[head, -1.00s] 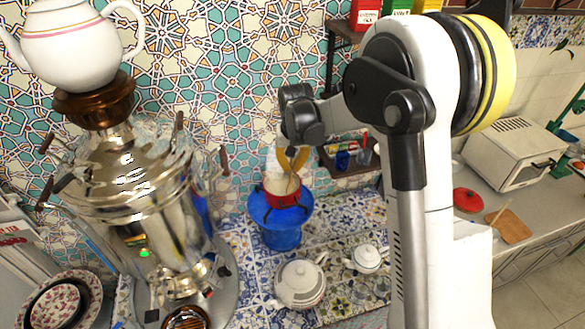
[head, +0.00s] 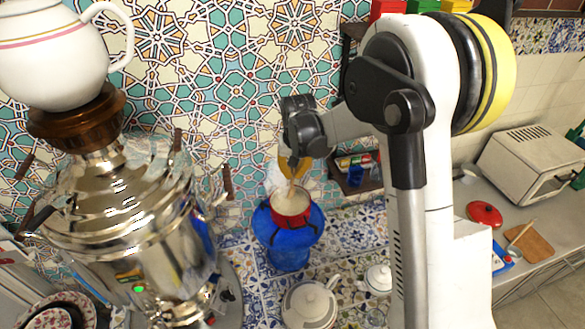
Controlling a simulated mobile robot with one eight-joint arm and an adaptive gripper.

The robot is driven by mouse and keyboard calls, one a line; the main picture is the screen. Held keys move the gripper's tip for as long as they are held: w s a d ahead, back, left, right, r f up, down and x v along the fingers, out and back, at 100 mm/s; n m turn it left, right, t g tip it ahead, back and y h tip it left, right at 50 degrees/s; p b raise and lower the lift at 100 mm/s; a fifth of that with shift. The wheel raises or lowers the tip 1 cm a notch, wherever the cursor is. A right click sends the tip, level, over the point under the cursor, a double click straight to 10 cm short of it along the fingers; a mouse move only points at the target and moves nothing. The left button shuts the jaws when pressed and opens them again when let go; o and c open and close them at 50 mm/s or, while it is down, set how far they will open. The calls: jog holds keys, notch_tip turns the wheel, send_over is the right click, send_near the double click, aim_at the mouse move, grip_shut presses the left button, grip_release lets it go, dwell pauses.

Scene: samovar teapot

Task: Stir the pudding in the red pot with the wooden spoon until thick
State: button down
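The red pot (head: 291,217) stands on a blue round stand (head: 288,251) on the tiled counter. Pale pudding (head: 291,202) shows inside it. My gripper (head: 294,165) is directly above the pot, pointing down. A thin stick, apparently the wooden spoon (head: 291,187), runs from below the gripper into the pudding; its lower end is hidden there. The fingers are dark and small, and their grip on the spoon is too small to make out.
A large metal samovar (head: 125,220) with a white teapot (head: 55,50) on top stands at left. A shelf (head: 352,178) is right of the gripper. A toaster oven (head: 528,160) is farther right.

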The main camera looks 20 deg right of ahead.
aim_at(292, 188)
jog(key=b+x, duration=0.6)
jog(key=x, duration=0.1)
jog(key=shift+s+f, duration=0.1)
jog(key=shift+f, duration=0.05)
dwell(0.3)
